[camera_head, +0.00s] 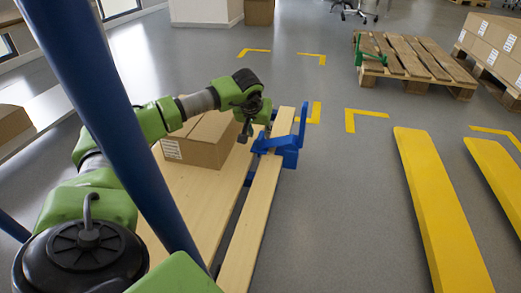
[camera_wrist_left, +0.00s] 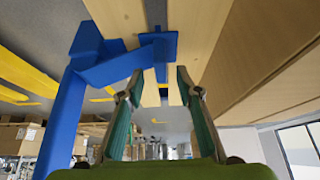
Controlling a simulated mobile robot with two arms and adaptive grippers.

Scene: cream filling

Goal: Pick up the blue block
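The blue block (camera_head: 285,148) is an angular blue piece at the far end of the wooden planks in the head view. In the left wrist view the blue block (camera_wrist_left: 98,62) has a long arm at the left and a small cross-shaped part near the fingertips. My left gripper (camera_head: 256,130) is just above and beside the blue block, pointing down. In the left wrist view its two green-and-grey fingers (camera_wrist_left: 158,76) are apart, with nothing clamped between them. Contact with the block cannot be told. My right gripper is in neither view.
A cardboard box (camera_head: 204,140) stands on the planks (camera_head: 188,183), close to the left gripper. Yellow beams (camera_head: 437,205) lie at the right. A wooden pallet (camera_head: 412,60) with a green item stands further back. Grey floor between is clear.

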